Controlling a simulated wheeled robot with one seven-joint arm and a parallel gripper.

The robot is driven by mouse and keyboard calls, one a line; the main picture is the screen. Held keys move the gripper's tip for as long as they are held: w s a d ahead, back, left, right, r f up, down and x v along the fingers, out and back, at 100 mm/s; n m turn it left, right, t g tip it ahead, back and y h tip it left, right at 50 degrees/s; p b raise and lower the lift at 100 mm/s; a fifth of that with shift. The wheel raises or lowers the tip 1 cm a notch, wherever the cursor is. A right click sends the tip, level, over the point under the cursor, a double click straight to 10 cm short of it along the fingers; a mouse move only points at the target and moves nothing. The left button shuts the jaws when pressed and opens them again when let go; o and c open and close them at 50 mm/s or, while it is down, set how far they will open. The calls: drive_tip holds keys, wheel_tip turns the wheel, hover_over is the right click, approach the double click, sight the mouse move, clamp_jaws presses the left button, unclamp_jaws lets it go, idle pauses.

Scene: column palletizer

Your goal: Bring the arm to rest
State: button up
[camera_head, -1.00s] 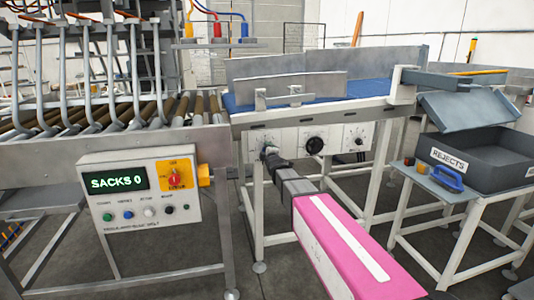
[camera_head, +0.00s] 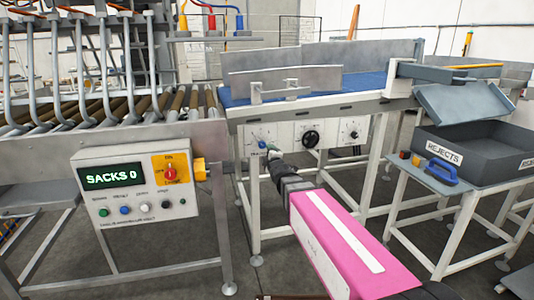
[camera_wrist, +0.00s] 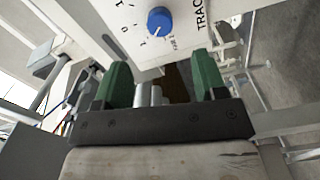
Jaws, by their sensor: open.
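My gripper (camera_wrist: 158,85) shows in the wrist view with two green fingers spread apart and nothing between them. Beyond the fingertips is a white panel with a blue knob (camera_wrist: 159,20) and part of a label reading "TRAC". A gap separates the fingers from the knob. In the head view my gripper (camera_head: 273,152) is at the end of my pink arm, just below the blue knob (camera_head: 262,144) at the left of the conveyor's dial panel. Its fingers are small and partly hidden there.
A control box (camera_head: 137,188) reading "SACKS 0" hangs at left below the roller conveyor (camera_head: 130,108). The blue belt conveyor (camera_head: 355,82) stands above the dial panel. At right, a table holds a grey rejects bin (camera_head: 480,150) and a blue-handled tool (camera_head: 441,172).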

drive_tip(key=s+d+f+m+g+h, duration=0.3)
drive_tip(key=s+d+f+m+g, duration=0.4)
drive_tip(key=f, duration=0.4)
drive_tip(key=s+d+f+m+g+h, duration=0.2)
drive_tip(key=s+d+f+m+g, duration=0.4)
drive_tip(key=d+f, duration=0.4)
drive_tip(key=s+d+f+m+g, duration=0.1)
drive_tip(key=s+f+m+g, duration=0.1)
drive_tip(key=s, duration=0.3)
drive_tip(key=s+d+f+m+g, duration=0.2)
drive_tip(key=s+f+m, duration=0.1)
drive_tip(key=s+m, duration=0.1)
drive_tip(key=shift+s, duration=0.85)
drive_tip(key=shift+d, duration=0.1)
